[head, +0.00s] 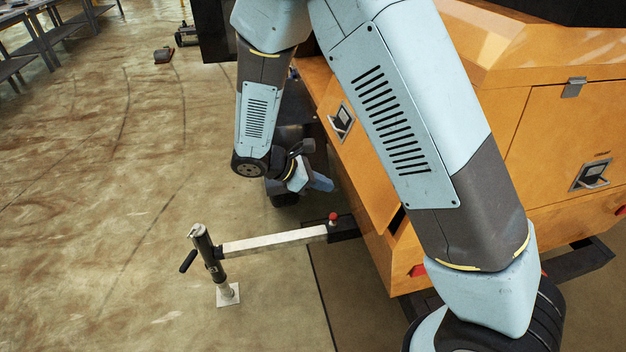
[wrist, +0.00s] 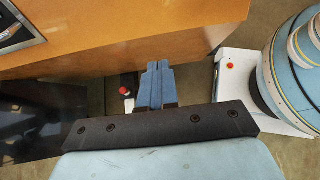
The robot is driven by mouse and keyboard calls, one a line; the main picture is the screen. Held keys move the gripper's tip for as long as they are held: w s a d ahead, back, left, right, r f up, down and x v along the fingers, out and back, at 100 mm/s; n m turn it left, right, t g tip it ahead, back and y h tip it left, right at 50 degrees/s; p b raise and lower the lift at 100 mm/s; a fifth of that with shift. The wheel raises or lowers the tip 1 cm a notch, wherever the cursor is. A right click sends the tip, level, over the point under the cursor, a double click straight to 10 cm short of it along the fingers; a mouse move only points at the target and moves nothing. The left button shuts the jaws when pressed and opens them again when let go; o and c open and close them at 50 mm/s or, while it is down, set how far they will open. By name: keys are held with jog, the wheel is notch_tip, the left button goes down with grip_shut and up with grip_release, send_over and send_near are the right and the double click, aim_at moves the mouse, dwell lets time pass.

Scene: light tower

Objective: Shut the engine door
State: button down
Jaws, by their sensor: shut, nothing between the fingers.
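The orange light tower body fills the right of the head view. Its long side carries an orange door panel (head: 362,150) with a recessed latch (head: 341,121). A dark gap shows at the panel's lower right corner, so it looks slightly ajar; my arm hides much of it. My gripper (head: 321,183) is low beside this panel, left of it. In the wrist view my blue fingers (wrist: 155,82) are together and empty, near the lower edge of the orange panel (wrist: 130,40). I cannot tell whether they touch it. A latch (wrist: 14,24) shows at upper left.
An outrigger bar (head: 272,242) with a red knob (head: 333,218) and a jack stand (head: 208,255) extends below my gripper. Another panel with a latch (head: 590,175) is on the right face. The floor at left is mostly clear.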

jog(key=x, duration=0.8)
jog(key=shift+d+r, duration=0.25)
jog(key=shift+d, duration=0.2)
jog(key=shift+w+f, duration=0.1)
jog(key=shift+w, duration=0.05)
